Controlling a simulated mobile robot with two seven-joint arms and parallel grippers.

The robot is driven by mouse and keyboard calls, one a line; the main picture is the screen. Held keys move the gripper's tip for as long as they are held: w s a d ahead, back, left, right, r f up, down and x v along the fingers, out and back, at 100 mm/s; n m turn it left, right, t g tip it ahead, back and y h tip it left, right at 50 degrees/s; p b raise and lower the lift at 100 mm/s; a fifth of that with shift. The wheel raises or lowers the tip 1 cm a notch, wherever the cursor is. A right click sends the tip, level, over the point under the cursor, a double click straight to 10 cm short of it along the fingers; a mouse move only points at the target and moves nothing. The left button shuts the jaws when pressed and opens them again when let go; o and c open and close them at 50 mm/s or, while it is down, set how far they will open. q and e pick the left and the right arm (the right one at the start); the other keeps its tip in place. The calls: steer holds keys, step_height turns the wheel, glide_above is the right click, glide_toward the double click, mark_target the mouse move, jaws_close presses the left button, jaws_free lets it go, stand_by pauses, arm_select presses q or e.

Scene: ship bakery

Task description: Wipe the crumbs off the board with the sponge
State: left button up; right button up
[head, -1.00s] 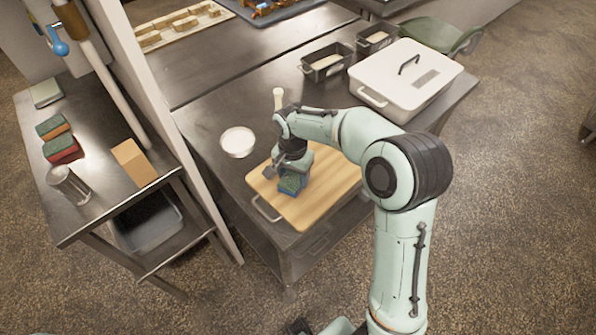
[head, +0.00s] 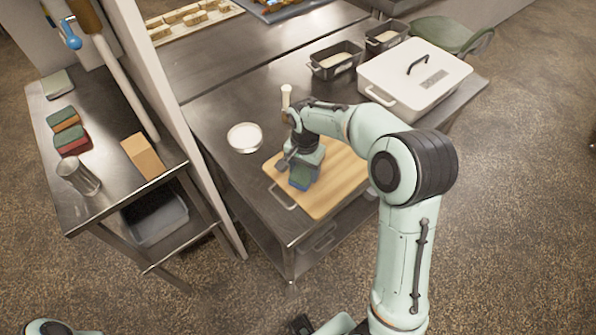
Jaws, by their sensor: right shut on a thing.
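The wooden board (head: 344,180) lies on the steel table, with a metal handle at its near left edge. My right gripper (head: 303,165) points down over the left part of the board and is shut on a blue and green sponge (head: 300,182). The sponge is at or just above the board's surface; I cannot tell whether it touches. No crumbs can be made out at this size, and the gripper and arm cover part of the board. My left gripper is not in view.
A white bowl (head: 245,137) stands left of the board, with a white lidded box (head: 415,85) and loaf tins (head: 335,60) behind. The left side table (head: 105,150) holds more sponges (head: 72,139), a glass (head: 78,177) and a tan block (head: 143,156).

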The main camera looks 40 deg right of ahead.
mark_target(295, 179)
steer(key=shift+s+d, duration=0.15)
steer(key=shift+s, duration=0.15)
steer(key=shift+s+a+f+b, duration=0.15)
steer(key=shift+a+b, duration=0.25)
steer(key=shift+a, duration=1.55)
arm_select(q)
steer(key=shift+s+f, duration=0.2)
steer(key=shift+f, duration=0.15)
arm_select(e)
steer(key=shift+a, duration=0.1)
arm_select(q)
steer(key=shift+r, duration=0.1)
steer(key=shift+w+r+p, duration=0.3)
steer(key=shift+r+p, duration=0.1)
steer(key=shift+p, duration=0.1)
arm_select(e)
steer(key=shift+w+d, duration=0.2)
steer(key=shift+d, duration=1.85)
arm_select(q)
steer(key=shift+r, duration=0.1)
arm_select(e)
steer(key=shift+r, duration=0.25)
